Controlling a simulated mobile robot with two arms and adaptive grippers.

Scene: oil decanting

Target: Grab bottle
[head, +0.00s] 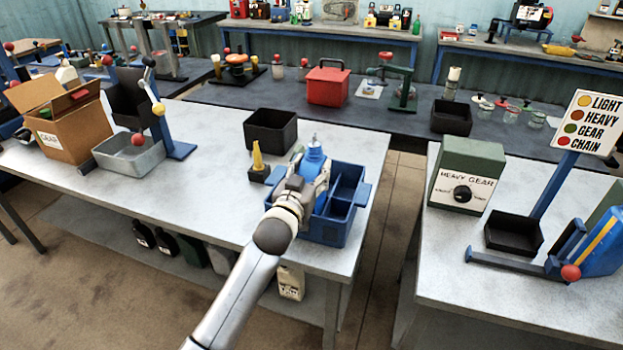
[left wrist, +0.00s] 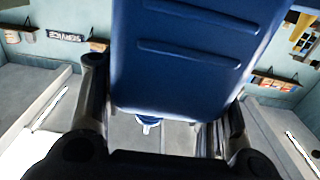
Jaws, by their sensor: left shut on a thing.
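A blue bottle (head: 313,158) with a pale top stands out above a blue divided crate (head: 345,228) on the left grey table. My left gripper (head: 305,188) is shut on the bottle, at the crate's left part. In the left wrist view the blue bottle (left wrist: 190,50) fills the upper middle, between the two dark fingers of my left gripper (left wrist: 160,128). The gripper and arm hide the bottle's lower part in the head view, so I cannot tell whether its base is clear of the crate. My right gripper is not in view.
A black bin (head: 270,130) and a yellow-spouted item (head: 258,160) stand behind and left of the crate. A metal tray (head: 130,155) and cardboard box (head: 65,125) are at far left. The right table holds a Heavy Gear box (head: 466,175) and a black tray (head: 512,232).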

